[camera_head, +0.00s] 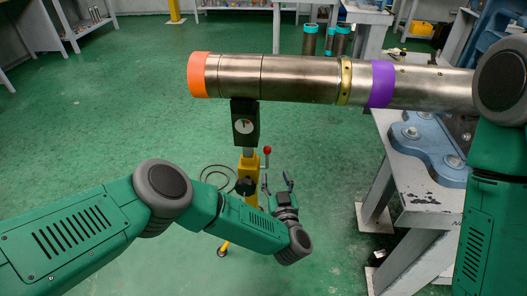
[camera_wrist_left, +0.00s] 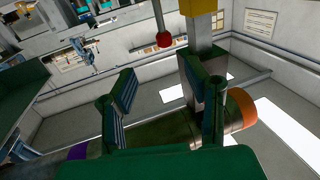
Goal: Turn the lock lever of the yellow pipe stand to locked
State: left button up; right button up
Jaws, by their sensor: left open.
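The yellow pipe stand (camera_head: 248,165) stands under the left part of a steel pipe (camera_head: 290,79). Its dark head (camera_head: 245,123) is just below the pipe. The lock lever's red knob (camera_head: 267,150) is on the stand's right side, on a roughly upright rod. My left gripper (camera_head: 277,183) is open and empty, just below and right of the red knob. In the left wrist view, its fingers (camera_wrist_left: 164,98) are spread, and the red knob (camera_wrist_left: 164,40) shows beyond them, apart from both. The yellow part (camera_wrist_left: 198,6) and steel post show above. My right gripper is out of view.
The pipe has an orange end, a yellow band and a purple band, and runs right above my left gripper. A grey table (camera_head: 415,196) with a blue clamp base (camera_head: 428,150) stands at the right. Green floor (camera_head: 110,130) is clear at the left.

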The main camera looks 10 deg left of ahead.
aim_at(268, 154)
pick_arm(q)
jog(key=b+x, duration=0.1)
jog(key=x, duration=0.2)
jog(key=b+x, duration=0.1)
jog(key=x, duration=0.3)
jog(key=b+x, duration=0.1)
jog(key=x, duration=0.3)
jog(key=shift+w+a+f+b, duration=0.1)
jog(key=shift+a+f+b, duration=0.05)
jog(key=shift+a+b, duration=0.25)
jog(key=shift+w+d, duration=0.1)
jog(key=shift+w, duration=0.35)
